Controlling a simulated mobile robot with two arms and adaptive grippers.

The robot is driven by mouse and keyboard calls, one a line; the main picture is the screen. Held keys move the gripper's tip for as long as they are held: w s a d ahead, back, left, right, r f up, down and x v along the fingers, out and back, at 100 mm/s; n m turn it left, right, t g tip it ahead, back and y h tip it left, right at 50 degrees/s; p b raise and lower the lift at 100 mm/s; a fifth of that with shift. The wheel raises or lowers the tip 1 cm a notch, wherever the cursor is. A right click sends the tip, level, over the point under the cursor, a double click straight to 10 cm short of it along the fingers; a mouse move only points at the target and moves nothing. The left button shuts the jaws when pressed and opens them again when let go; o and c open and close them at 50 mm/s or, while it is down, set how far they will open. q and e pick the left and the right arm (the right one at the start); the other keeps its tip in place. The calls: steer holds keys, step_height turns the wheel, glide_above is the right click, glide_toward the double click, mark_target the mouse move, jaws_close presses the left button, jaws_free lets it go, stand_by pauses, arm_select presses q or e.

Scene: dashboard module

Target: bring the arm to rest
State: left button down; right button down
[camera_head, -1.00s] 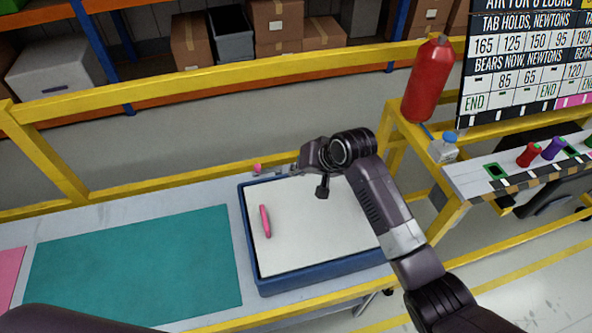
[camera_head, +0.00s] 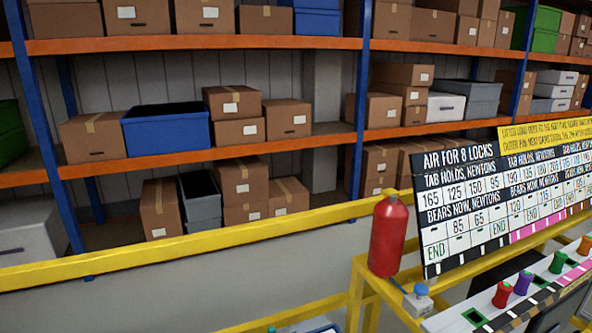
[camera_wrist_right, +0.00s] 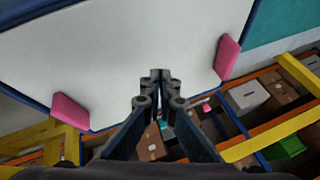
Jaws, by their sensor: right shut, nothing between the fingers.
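My right gripper (camera_wrist_right: 160,88) shows in the right wrist view, with its fingers together and nothing between them. It is over a tray with a white floor (camera_wrist_right: 120,45) and a blue rim (camera_wrist_right: 25,103). I cannot tell its exact height above the tray. One pink piece (camera_wrist_right: 70,112) is at the lower left of the white floor and another pink piece (camera_wrist_right: 228,57) is at its right side. Neither touches the fingers. The head view shows neither of my grippers. My left gripper is in no current view.
A teal mat (camera_wrist_right: 285,28) lies beside the tray. A yellow rail (camera_head: 200,240) crosses the head view before shelves of boxes (camera_head: 235,115). A red cylinder (camera_head: 388,237) and a small blue-capped bottle (camera_head: 418,300) stand on the yellow frame by the lock board (camera_head: 500,195).

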steer(key=s+d+h, duration=0.4)
steer(key=s+d, duration=1.6)
steer(key=s, duration=0.3)
step_height(320, 180, down, 28)
steer(key=s+g+b, duration=0.1)
steer(key=g+b, duration=0.1)
steer(key=b, duration=0.1)
steer(key=s+d+f+n+g+b, duration=0.1)
steer(key=s+d+f, duration=0.1)
steer(key=s+f, duration=1.5)
steer(key=shift+s+d+f+h+b, duration=0.25)
steer(key=shift+s+f+h+b, duration=0.05)
steer(key=shift+f, duration=0.65)
